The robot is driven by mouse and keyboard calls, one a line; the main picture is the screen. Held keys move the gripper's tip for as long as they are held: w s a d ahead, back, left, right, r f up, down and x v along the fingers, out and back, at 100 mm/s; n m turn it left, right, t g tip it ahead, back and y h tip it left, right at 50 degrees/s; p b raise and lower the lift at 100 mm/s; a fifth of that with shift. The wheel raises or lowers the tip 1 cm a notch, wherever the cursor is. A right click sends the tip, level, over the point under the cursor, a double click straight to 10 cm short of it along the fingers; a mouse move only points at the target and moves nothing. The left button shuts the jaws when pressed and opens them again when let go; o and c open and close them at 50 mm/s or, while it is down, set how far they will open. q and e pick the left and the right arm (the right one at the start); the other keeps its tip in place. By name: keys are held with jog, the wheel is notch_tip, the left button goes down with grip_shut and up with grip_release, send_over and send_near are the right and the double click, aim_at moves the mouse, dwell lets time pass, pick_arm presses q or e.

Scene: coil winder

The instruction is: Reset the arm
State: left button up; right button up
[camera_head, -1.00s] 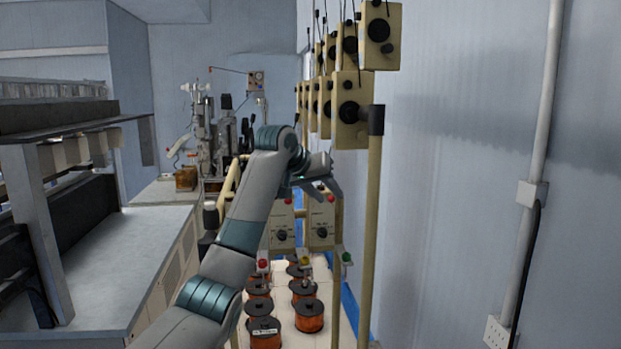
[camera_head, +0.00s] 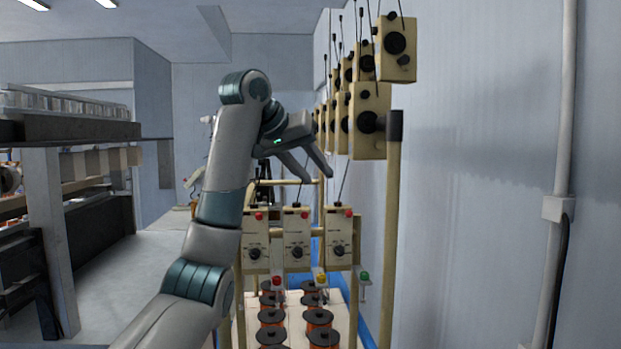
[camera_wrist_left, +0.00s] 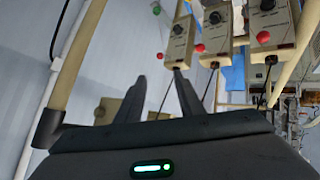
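My left arm rises from the bottom left in the head view and bends at the wrist. Its gripper (camera_head: 321,177) points right and down. Its two dark fingers are spread apart with nothing between them; the left wrist view shows the same open fingers (camera_wrist_left: 160,76). It hangs in the air above the tan control boxes (camera_head: 297,240) and left of the upper row of tan tension units (camera_head: 369,120). Whether it touches a thin rod behind it I cannot tell. My right gripper is in neither view.
Several copper wire spools (camera_head: 319,325) stand on the pale surface below. Red, yellow and green knobs (camera_head: 364,276) sit in front of the boxes. A tan post (camera_head: 391,230) stands to the right, by the wall. A grey bench (camera_head: 125,270) lies left of my arm.

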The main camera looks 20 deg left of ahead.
pick_arm(q)
jog(key=shift+s+a+r, duration=0.15)
jog(key=shift+s+r, duration=0.2)
jog(key=shift+s, duration=0.05)
jog(key=shift+f, duration=0.15)
